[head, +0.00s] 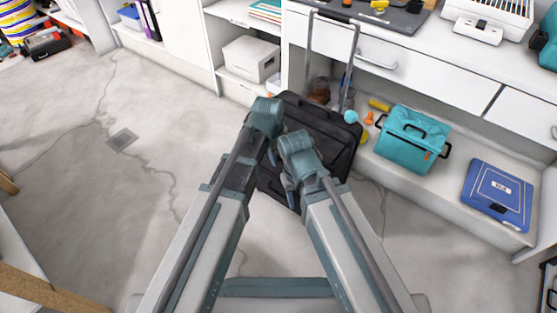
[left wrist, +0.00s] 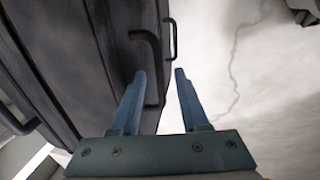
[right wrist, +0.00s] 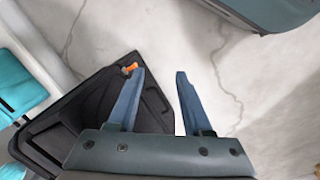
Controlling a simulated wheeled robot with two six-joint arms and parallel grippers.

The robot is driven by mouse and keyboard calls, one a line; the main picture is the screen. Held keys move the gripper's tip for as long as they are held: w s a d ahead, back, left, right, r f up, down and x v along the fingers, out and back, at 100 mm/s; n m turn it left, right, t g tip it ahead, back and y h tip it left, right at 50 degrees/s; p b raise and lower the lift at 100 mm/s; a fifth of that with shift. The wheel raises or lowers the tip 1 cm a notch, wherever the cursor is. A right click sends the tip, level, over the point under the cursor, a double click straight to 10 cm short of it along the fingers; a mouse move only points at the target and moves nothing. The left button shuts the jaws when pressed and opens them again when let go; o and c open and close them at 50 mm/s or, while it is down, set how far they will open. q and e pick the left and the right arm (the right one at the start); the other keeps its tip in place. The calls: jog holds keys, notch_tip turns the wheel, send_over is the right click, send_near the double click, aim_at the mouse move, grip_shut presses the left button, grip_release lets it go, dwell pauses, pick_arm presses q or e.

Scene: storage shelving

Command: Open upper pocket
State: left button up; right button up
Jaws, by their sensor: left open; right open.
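A black suitcase (head: 335,130) stands on the floor against the shelving, its grey pull-out handle (head: 356,50) raised. My left gripper (left wrist: 158,75) is open beside the suitcase. In the left wrist view, a black carry handle (left wrist: 157,55) on the suitcase shows partly between the fingers; I cannot tell whether they touch it. My right gripper (right wrist: 160,71) is open in front of the suitcase's pocket face (right wrist: 105,105). A small orange pull (right wrist: 129,69) shows right beside its left fingertip, not clearly between the fingers. In the head view, my arms hide much of the suitcase front.
A teal bag (head: 405,140) and a blue case (head: 497,193) stand on the low shelf at right. A white box (head: 250,60) is on the shelf behind. White drawers (head: 420,75) are above. The concrete floor (head: 90,130) at left is clear.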

pick_arm(q)
grip_shut()
dwell(1.5)
